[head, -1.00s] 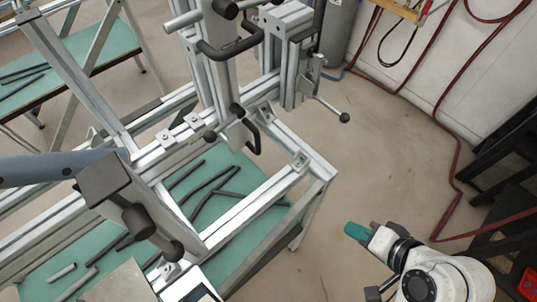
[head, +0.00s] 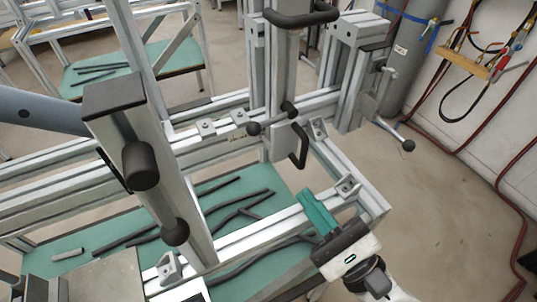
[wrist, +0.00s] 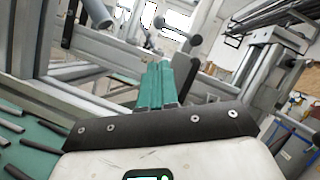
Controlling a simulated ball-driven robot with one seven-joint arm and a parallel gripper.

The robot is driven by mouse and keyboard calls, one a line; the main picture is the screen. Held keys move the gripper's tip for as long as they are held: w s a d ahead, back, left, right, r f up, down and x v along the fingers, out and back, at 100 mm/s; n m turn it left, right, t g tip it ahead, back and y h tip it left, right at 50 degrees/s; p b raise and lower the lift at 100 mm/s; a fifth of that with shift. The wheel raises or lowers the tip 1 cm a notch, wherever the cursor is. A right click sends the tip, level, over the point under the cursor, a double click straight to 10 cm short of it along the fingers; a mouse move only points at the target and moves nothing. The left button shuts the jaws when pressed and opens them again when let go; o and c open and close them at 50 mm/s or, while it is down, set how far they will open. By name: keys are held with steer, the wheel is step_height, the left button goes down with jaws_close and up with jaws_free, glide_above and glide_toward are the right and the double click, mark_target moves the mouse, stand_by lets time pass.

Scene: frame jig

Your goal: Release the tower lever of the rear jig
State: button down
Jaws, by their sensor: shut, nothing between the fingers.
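The rear jig's tower (head: 269,90) is an upright metal column in the middle of the head view. A short lever with black ball ends (head: 270,120) crosses its lower part, with a black U-handle (head: 300,147) beside it. Another lever (head: 390,131), silver with a dark ball tip, sticks out from the post further right. I cannot tell which is the tower lever. My gripper (head: 310,202), with teal fingers, is shut and empty, below and in front of the tower and apart from both levers. In the wrist view its fingers (wrist: 155,85) point toward dark ball knobs (wrist: 195,41).
A nearer column (head: 165,180) with black knobs stands at left. Aluminium rails (head: 260,230) frame a green shelf (head: 90,258) holding dark rods. A grey cylinder (head: 405,60) and red hoses are by the wall. Floor (head: 450,220) at right is clear.

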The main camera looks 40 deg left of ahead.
mark_target(272, 119)
steer(key=shift+a+r+m, duration=0.3)
steer(key=shift+a+r, duration=0.15)
steer(key=shift+a, duration=0.15)
steer(key=p+x, duration=0.2)
steer(key=x, duration=0.7)
steer(key=shift+a+r, duration=0.15)
steer(key=shift+a, duration=0.05)
steer(key=shift+s+r+m+t+p, duration=0.1)
steer(key=shift+r+m+t+p, duration=0.15)
steer(key=shift+m+t+p, duration=0.25)
